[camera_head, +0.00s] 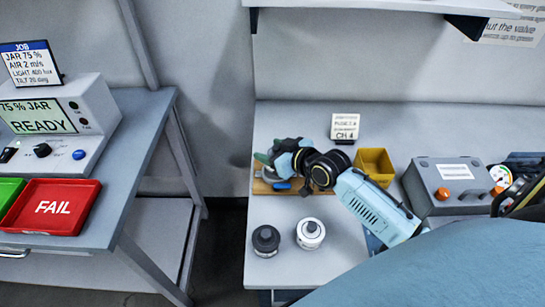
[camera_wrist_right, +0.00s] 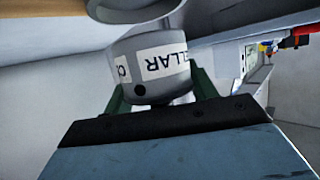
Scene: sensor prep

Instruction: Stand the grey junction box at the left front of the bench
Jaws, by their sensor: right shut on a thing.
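The grey junction box (camera_wrist_right: 148,64), as I take it, is a round grey body with a white label ending in "LLAR" and a dark round hole, in the right wrist view. My right gripper (camera_wrist_right: 160,92) is shut on it, a green finger on each side. In the head view my right gripper (camera_head: 270,160) is over a wooden board at the bench's left side; wrist and fingers largely hide the held box there. Whether it touches anything below I cannot tell. The bench (camera_head: 345,270) has two round pieces at its left front, one black (camera_head: 265,240), one white (camera_head: 310,233). My left gripper is out of view.
The wooden board (camera_head: 260,188) has a blue item on it. Behind stands a small sign (camera_head: 345,127); right are a yellow bin (camera_head: 375,165) and a grey unit with an orange button (camera_head: 425,180). A gap separates the left table (camera_head: 125,190), with its red FAIL tray (camera_head: 85,215).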

